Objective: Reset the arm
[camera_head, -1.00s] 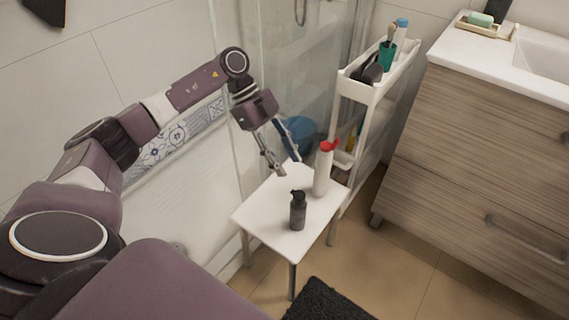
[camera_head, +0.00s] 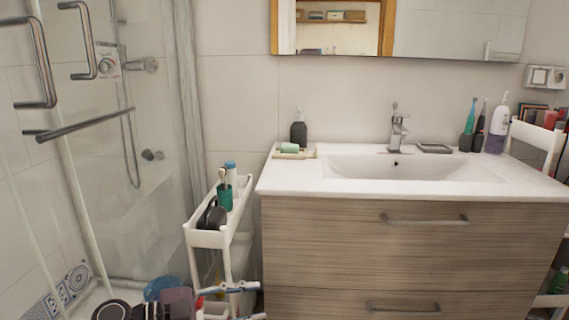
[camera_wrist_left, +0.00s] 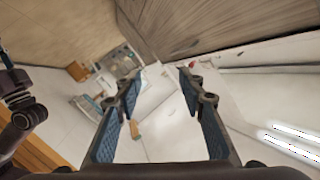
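My left gripper (camera_head: 261,301) shows at the bottom edge of the head view, in front of the cart and the vanity. Its two fingers point right and are apart. In the left wrist view, the same gripper (camera_wrist_left: 161,78) is open, with nothing between its blue-padded fingers. Most of my left arm is below the head view. My right gripper does not show in the head view.
A white slim cart (camera_head: 209,239) holds a teal cup (camera_head: 225,196) and dark items. To its right stands a wooden vanity (camera_head: 400,254) with a white sink top (camera_head: 290,178). A glass shower screen (camera_head: 150,215) is at the left.

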